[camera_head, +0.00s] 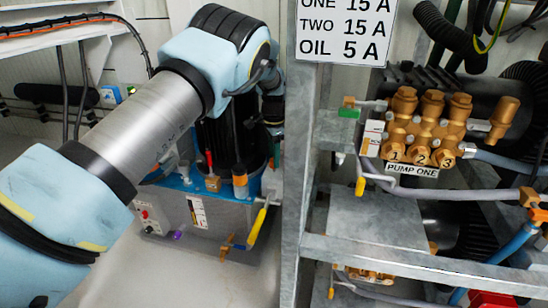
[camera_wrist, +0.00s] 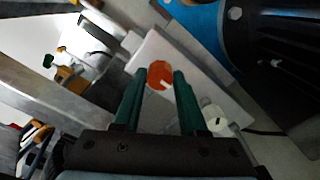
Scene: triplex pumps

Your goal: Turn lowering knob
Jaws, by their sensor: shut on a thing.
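In the wrist view, a round orange-red knob (camera_wrist: 160,75) with a pale notch at its lower edge is on a pale box face (camera_wrist: 152,48). My gripper (camera_wrist: 157,76) has two green fingers, one on each side of this knob, and is shut on it. I see no lettering on it, so I cannot tell from a label that it is the lowering knob. A white round knob with a dark mark (camera_wrist: 214,119) is to the right of the fingers. In the head view, my gripper is hidden behind my arm and the equipment.
A blue-topped tank unit (camera_head: 225,186) stands left of a grey metal frame (camera_head: 295,150). A yellow-handled valve (camera_head: 258,226) projects at its right side. A brass pump (camera_head: 424,128) labelled PUMP ONE sits right of the frame. Pale floor (camera_head: 190,285) is clear in front.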

